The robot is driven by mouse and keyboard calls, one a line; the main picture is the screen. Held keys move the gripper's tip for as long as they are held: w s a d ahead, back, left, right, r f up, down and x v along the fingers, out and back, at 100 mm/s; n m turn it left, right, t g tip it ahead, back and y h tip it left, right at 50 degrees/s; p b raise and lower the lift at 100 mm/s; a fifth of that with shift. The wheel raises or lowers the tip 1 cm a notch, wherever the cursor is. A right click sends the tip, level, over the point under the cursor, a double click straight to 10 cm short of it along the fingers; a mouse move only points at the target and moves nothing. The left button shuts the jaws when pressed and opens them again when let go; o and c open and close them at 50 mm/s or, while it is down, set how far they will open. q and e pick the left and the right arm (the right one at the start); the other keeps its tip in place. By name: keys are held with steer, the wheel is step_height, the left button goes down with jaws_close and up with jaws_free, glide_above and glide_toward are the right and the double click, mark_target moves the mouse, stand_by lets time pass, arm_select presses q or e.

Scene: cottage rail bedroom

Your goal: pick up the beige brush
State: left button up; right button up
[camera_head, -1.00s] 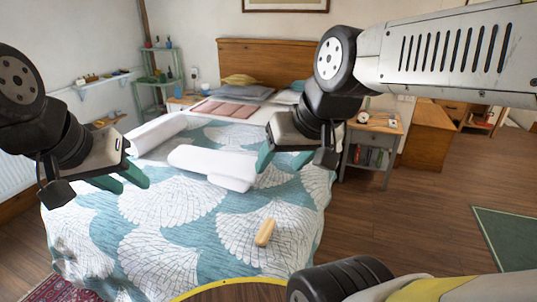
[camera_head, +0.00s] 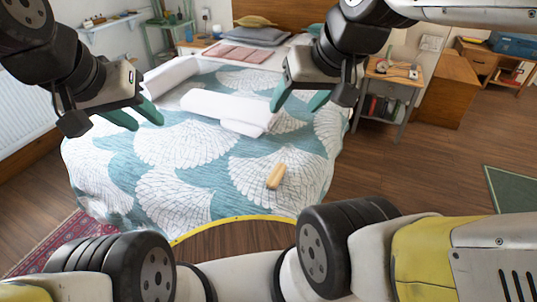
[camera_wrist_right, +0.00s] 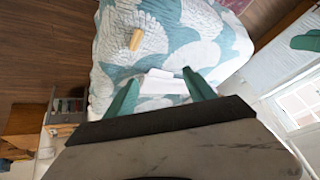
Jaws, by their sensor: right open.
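The beige brush (camera_head: 275,176) lies on the patterned bedspread near the front right of the bed. It also shows in the right wrist view (camera_wrist_right: 136,39), beyond the fingers and to the left. My right gripper (camera_head: 297,100) is open and empty above the bed, farther back than the brush and apart from it. In the right wrist view its two green fingers (camera_wrist_right: 162,90) are spread with nothing between them. My left gripper (camera_head: 140,118) is over the left part of the bed, with its green fingers apart and nothing visible between them.
The bed (camera_head: 190,205) has a teal and white cover. White rolled bedding (camera_head: 225,107) lies across its middle. A grey nightstand (camera_head: 388,90) with books stands right of the bed. The wooden floor on the right is clear up to a green rug (camera_head: 512,190).

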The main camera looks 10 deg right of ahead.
steer(key=shift+o, duration=0.5)
steer(key=shift+w, duration=0.1)
steer(key=m+g+h, duration=0.2)
steer(key=m+g, duration=0.3)
steer(key=m, duration=0.1)
glide_above(277, 173)
step_height(277, 173, down, 28)
steer(key=shift+m+g, duration=0.6)
steer(key=shift+m, duration=0.1)
step_height(277, 173, down, 18)
steer(key=shift+r, duration=0.25)
jaws_close()
